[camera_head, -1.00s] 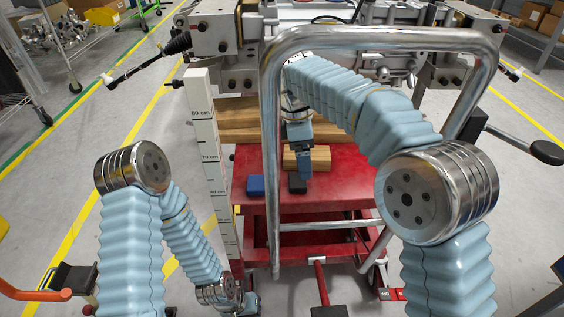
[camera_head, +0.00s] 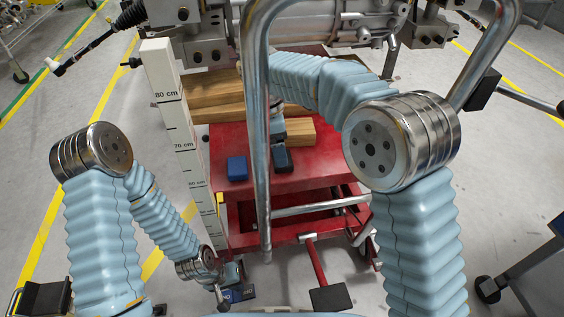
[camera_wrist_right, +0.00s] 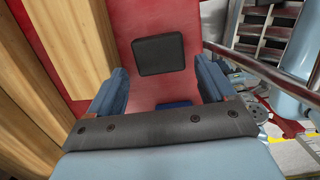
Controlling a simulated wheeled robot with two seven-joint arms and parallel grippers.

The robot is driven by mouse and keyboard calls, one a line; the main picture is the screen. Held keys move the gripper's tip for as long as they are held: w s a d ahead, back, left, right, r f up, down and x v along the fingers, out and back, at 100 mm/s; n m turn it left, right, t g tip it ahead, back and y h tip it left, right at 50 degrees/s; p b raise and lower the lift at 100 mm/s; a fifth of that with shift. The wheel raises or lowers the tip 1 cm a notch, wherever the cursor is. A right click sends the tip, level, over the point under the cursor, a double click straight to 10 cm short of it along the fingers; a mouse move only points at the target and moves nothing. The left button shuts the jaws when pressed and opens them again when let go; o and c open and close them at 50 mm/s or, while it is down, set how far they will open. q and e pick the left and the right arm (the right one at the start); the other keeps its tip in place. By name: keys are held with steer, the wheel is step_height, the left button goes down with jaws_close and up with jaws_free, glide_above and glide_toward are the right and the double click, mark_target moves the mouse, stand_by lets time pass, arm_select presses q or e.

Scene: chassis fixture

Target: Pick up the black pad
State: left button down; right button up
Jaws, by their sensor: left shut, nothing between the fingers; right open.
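The black pad (camera_head: 283,160) lies on the red cart top, to the right of a blue block (camera_head: 237,168). In the right wrist view the black pad (camera_wrist_right: 158,55) is a flat dark square with rounded corners, lying ahead between and beyond the fingertips. My right gripper (camera_wrist_right: 162,78) is open and empty, its fingers spread to either side, apart from the pad. In the head view my right gripper (camera_head: 279,132) is just behind the pad, partly hidden by the steel rail. My left gripper (camera_head: 232,294) is shut and empty, low beside the cart.
The red cart top (camera_head: 315,176) carries wooden blocks (camera_head: 300,130) behind the pad. A steel tube frame (camera_head: 257,120) stands in front of the cart. A white measuring post (camera_head: 172,110) is at its left. In the wrist view, wood (camera_wrist_right: 30,110) lies close on the left.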

steer(key=f, duration=0.2)
steer(key=d+f, duration=0.1)
steer(key=shift+w+f+b, duration=0.1)
steer(key=shift+f+b, duration=0.2)
steer(key=shift+f, duration=0.05)
steer(key=shift+c, duration=0.3)
steer(key=c, duration=0.8)
steer(key=shift+r, duration=0.1)
